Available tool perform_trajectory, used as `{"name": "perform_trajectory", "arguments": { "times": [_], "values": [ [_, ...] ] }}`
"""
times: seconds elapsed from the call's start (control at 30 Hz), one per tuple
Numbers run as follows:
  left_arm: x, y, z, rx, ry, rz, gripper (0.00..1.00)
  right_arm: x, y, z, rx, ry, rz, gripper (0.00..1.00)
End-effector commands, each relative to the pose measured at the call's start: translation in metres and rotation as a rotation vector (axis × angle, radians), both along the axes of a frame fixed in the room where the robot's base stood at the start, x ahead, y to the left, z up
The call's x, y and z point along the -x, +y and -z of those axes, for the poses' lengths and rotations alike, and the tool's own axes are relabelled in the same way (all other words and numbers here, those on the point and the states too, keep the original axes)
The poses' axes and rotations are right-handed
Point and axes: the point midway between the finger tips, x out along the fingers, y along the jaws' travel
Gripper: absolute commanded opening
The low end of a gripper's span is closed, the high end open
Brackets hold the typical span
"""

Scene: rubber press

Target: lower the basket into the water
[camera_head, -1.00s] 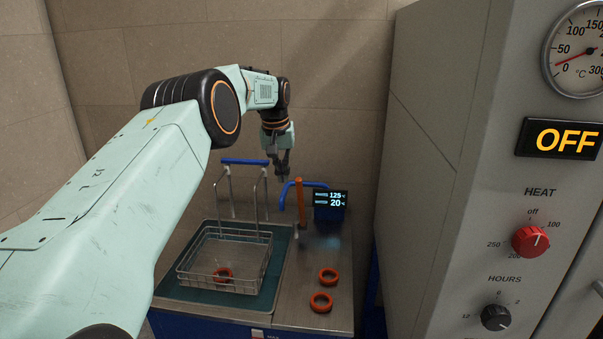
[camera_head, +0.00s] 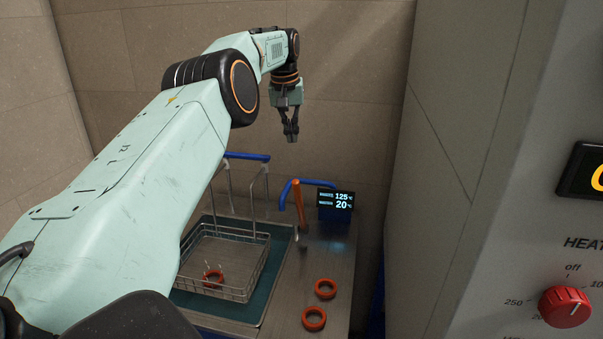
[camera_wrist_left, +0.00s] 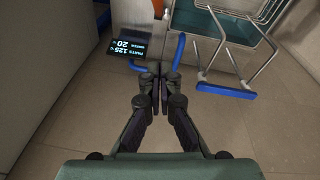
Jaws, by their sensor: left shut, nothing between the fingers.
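The wire basket (camera_head: 246,262) sits over the teal-lined water tank (camera_head: 262,296) set in the steel bench top. The blue bar also shows in the left wrist view (camera_wrist_left: 226,91). My left gripper (camera_head: 292,138) is shut and empty, raised above and to the right of the blue bar and apart from it. Its fingertips meet in the left wrist view (camera_wrist_left: 160,76). My right gripper is not in view.
An orange lever (camera_head: 299,205) and a curved blue tube (camera_head: 290,187) stand at the back of the bench. A small display (camera_head: 336,203) reads 125 and 20. Two rings (camera_head: 325,289) lie on the bench. A tall grey cabinet with a red knob (camera_head: 565,306) bounds the right.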

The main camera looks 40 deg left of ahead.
Motion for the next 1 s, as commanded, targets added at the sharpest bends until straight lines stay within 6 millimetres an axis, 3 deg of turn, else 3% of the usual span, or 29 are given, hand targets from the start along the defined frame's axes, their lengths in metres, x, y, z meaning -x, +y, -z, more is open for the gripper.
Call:
{"name": "perform_trajectory", "arguments": {
  "times": [0.47, 0.9, 1.0],
  "values": [
    [0.006, -0.001, 0.005, 0.002, 0.001, -0.001, 0.00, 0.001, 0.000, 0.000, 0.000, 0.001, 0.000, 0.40],
    [-0.011, 0.001, 0.075, -0.001, 0.004, 0.001, 0.00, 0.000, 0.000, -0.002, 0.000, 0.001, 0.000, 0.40],
    [-0.014, 0.001, 0.082, 0.000, 0.002, 0.001, 0.00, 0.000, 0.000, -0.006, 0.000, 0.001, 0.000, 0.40]
  ]
}}
